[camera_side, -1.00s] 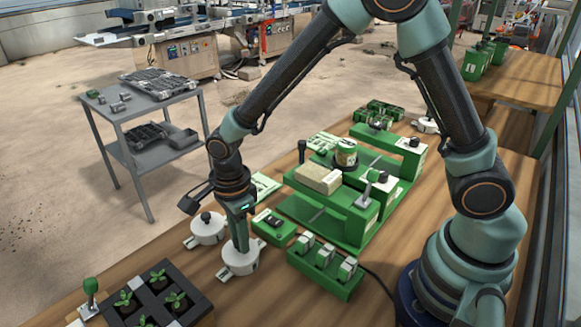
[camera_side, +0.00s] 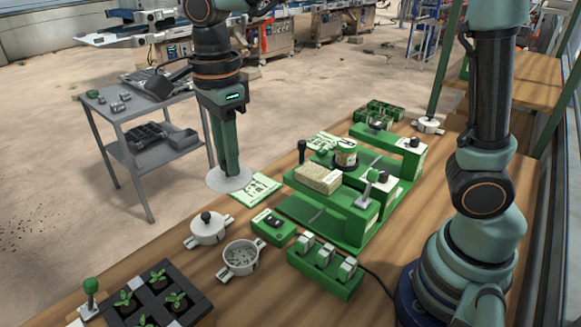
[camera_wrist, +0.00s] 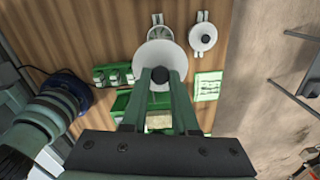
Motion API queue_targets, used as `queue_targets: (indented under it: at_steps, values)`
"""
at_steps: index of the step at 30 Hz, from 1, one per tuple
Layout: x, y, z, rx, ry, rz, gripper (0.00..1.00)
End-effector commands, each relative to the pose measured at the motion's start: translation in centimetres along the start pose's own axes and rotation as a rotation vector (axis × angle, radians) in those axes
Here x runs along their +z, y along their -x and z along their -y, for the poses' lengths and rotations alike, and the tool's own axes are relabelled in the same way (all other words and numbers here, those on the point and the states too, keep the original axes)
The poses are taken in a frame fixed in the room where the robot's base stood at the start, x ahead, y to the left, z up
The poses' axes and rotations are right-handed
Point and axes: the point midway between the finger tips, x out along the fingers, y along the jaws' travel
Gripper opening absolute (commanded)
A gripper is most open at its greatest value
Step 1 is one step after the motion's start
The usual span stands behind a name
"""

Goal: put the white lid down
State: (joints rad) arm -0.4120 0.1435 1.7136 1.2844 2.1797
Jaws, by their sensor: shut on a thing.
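My gripper (camera_side: 229,168) is shut on the white lid (camera_side: 217,182) and holds it in the air, above the table's far edge in the side view. In the wrist view the lid (camera_wrist: 144,65) hangs between the fingertips of my gripper (camera_wrist: 160,75), which close on its dark knob (camera_wrist: 160,74). The uncovered white pot (camera_side: 241,262) stands on the table below, with small pale and green bits inside. In the wrist view the lid partly covers this pot.
A second white pot with its lid on (camera_side: 208,228) stands beside the open pot. A green box (camera_side: 273,229), a green switch block (camera_side: 325,268), a seedling tray (camera_side: 187,316) and the green seeder (camera_side: 335,215) are close by. A printed card (camera_side: 256,189) lies near the table edge.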

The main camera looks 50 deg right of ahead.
Motion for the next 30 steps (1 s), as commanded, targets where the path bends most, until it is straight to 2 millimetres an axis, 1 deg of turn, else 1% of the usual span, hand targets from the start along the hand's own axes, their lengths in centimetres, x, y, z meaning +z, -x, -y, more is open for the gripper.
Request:
queue_targets:
  at_steps: [2, 5, 12, 15, 20, 23, 30]
  values:
    - [-0.1, 0.5, -0.6, -0.001, 0.0, 0.0, 0.0]
    - [-0.3, 0.6, -2.3, -0.001, -0.005, 0.001, 0.0]
    - [-1.7, -0.5, -7.6, -0.001, -0.025, 0.001, 0.0]
    - [-2.2, -1.0, -9.2, -0.001, -0.032, 0.001, 0.0]
    - [-2.7, -1.8, -10.5, 0.001, -0.039, -0.001, 0.0]
    - [-2.8, -3.2, -10.7, 0.004, -0.041, -0.004, 0.0]
    - [-2.9, -8.9, -10.8, 0.006, -0.041, -0.006, 0.0]
